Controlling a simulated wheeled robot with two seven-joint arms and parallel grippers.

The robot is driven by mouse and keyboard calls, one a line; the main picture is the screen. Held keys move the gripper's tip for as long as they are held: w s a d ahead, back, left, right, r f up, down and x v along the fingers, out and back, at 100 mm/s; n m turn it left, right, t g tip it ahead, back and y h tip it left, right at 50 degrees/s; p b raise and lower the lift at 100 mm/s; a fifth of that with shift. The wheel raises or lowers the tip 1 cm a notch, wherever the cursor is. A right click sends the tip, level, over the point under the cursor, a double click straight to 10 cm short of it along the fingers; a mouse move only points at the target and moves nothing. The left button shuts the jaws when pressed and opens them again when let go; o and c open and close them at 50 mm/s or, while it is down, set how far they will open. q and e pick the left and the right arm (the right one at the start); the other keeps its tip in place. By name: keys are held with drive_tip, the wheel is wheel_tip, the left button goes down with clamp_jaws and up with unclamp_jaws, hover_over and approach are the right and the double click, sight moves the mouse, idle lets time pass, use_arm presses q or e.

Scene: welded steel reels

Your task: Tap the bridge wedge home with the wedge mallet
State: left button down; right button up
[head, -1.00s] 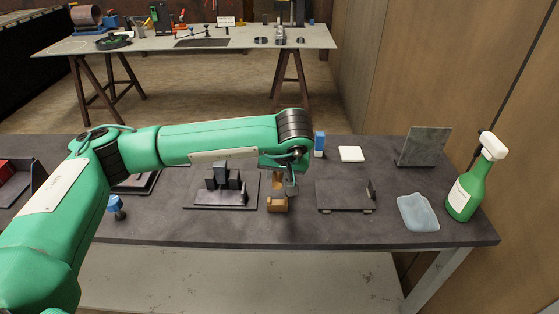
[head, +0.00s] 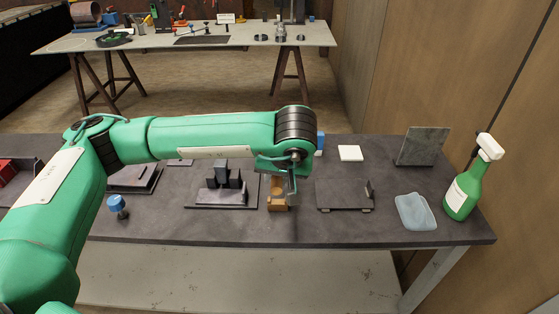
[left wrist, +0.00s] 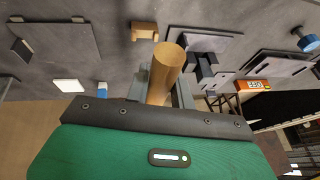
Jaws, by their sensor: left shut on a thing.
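The wooden block also shows in the wrist view (left wrist: 144,27), beyond the fingers. A dark steel fixture (head: 222,190) with upright blocks stands left of the gripper. I cannot tell which part of it, if any, is the bridge wedge. My right gripper is out of view.
A flat steel plate (head: 343,196) lies right of the gripper. A blue-topped peg (head: 117,206) stands left. The front strip of the bench is clear.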

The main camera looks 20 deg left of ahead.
sight(275, 182)
use_arm(q)
drive_tip(key=shift+s+d+r+p, duration=0.2)
drive_tip(key=shift+s+d+r, duration=0.1)
drive_tip(key=shift+s+r, duration=0.55)
drive_tip(key=shift+s+d+r+p, duration=0.25)
drive_tip(key=shift+s+r, duration=0.45)
drive_tip(key=shift+s, duration=0.25)
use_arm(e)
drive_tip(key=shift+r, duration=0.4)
use_arm(q)
drive_tip(key=shift+f, duration=0.1)
